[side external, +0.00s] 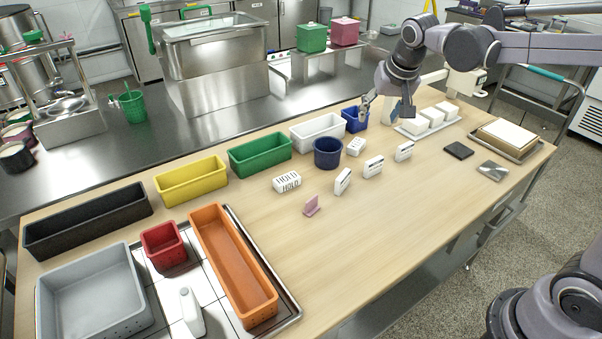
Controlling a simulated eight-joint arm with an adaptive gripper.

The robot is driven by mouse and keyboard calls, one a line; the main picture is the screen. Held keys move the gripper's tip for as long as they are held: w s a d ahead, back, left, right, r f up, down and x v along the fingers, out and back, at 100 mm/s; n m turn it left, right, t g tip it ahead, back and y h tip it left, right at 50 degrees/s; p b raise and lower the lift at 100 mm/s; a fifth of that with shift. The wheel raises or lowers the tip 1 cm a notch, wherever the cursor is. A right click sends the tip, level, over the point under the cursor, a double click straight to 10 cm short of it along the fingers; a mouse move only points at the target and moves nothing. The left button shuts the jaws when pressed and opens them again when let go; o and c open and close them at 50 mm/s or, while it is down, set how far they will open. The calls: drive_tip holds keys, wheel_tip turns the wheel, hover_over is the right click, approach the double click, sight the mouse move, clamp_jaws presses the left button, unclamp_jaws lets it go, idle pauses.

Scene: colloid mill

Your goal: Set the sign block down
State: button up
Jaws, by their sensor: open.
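A white block (287,183) lettered "HOLD" on its faces rests on the wooden table, left of the small navy tub. It appears to be the sign block. My gripper (385,109) is at the back right of the table, above and beside the small blue bin (355,119) and the white tray of blocks. Its fingers are spread and I see nothing held between them. The gripper is well apart from the HOLD block. Fine detail at the fingertips is too small to tell.
White labelled blocks (373,167) stand in a row, with a pink stand (312,206) nearby. A navy tub (328,153) and coloured bins (260,154) line the back. A tray of white blocks (428,120) stands right. The table's front middle is clear.

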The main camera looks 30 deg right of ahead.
drive_tip(key=s+a+f+n+t+y, duration=0.1)
drive_tip(key=s+a+f+n, duration=0.1)
drive_tip(key=s, duration=0.6)
drive_tip(key=s+a+f+n+t+y, duration=0.1)
drive_tip(key=s+a+f+n, duration=0.2)
drive_tip(key=s, duration=0.6)
drive_tip(key=shift+s+a+f+n+t, duration=0.25)
drive_tip(key=shift+a+n+t, duration=0.1)
drive_tip(key=shift+n, duration=0.35)
